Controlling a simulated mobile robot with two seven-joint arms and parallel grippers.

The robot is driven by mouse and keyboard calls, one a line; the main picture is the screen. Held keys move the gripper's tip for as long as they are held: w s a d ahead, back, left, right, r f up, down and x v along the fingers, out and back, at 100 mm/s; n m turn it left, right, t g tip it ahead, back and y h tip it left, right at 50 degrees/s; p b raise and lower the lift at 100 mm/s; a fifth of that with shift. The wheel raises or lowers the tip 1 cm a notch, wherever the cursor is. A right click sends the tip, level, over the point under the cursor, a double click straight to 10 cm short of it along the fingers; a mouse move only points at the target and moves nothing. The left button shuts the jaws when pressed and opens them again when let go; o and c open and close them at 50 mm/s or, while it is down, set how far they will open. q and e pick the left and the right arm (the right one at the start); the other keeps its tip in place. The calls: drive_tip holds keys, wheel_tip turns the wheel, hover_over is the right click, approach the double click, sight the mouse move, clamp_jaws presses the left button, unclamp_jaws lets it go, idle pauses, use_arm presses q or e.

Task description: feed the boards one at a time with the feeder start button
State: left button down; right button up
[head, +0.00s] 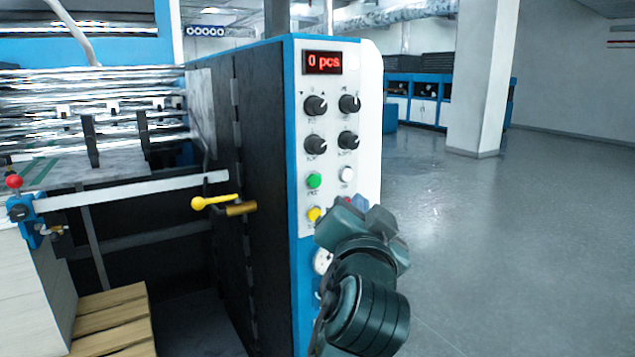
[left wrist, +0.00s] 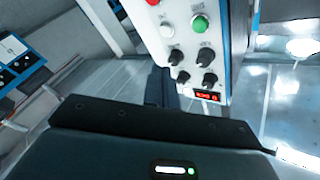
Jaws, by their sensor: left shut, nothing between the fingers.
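The control panel (head: 330,150) of the feeder machine faces me, and its red display (head: 322,62) reads "0 pcs". Below several black knobs are a green button (head: 314,180), a white button (head: 346,174) and a yellow button (head: 314,213). Which one is the feeder start button I cannot read. My left gripper (head: 350,224) is shut and empty in front of the panel's lower right, hiding part of it. I cannot tell whether it touches a button. The left wrist view shows the panel upside down, with the green button (left wrist: 199,24) and a red button (left wrist: 152,2).
A pale stack (head: 30,290), perhaps the boards, stands at the left by wooden planks (head: 110,320). A yellow-knobbed lever (head: 212,202) juts from the machine's dark side. Open floor (head: 500,250) lies to the right, with a white pillar (head: 480,80) beyond.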

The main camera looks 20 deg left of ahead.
sight(315, 181)
use_arm(q)
drive_tip(key=w+a, duration=0.1)
drive_tip(key=a, duration=0.1)
drive_tip(key=w+a, duration=0.4)
drive_tip(key=a, duration=0.1)
drive_tip(key=shift+w, duration=0.2)
idle(1.4)
drive_tip(key=shift+w, duration=0.1)
idle(0.6)
drive_tip(key=shift+w+a+p, duration=0.15)
drive_tip(key=shift+a+p, duration=0.15)
drive_tip(key=shift+w+a, duration=0.25)
drive_tip(key=shift+a, duration=0.05)
idle(0.7)
idle(0.4)
drive_tip(key=shift+s+d+p, duration=0.3)
drive_tip(key=shift+s+d, duration=0.2)
drive_tip(key=shift+d, duration=0.15)
